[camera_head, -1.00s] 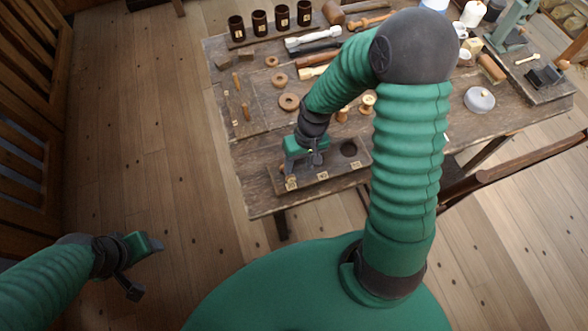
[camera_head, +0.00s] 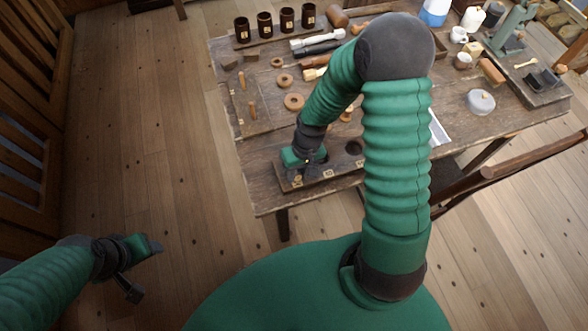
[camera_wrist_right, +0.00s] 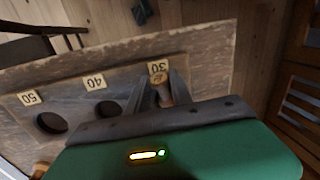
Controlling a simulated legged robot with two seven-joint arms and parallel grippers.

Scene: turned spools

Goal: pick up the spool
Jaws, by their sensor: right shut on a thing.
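A small light-brown wooden spool (camera_wrist_right: 164,95) shows between the two grey fingers of my right gripper in the right wrist view. My right gripper (camera_head: 303,172) is shut on it, at the hole end marked 30 of the wooden block (camera_head: 337,175). In the head view the gripper hides the spool. I cannot tell whether the spool is clear of its hole. The block also shows in the right wrist view (camera_wrist_right: 72,92), with dark holes beside labels 40 and 50. My left gripper (camera_head: 144,267) is open and empty, off the table over the floor.
The wooden table (camera_head: 262,190) holds wooden rings (camera_head: 294,102), dark cups (camera_head: 265,24), tools and a grey lidded pot (camera_head: 481,101). Another small turned piece (camera_head: 346,115) stands behind the block, close to my right arm. A chair (camera_head: 500,163) stands at the table's right front.

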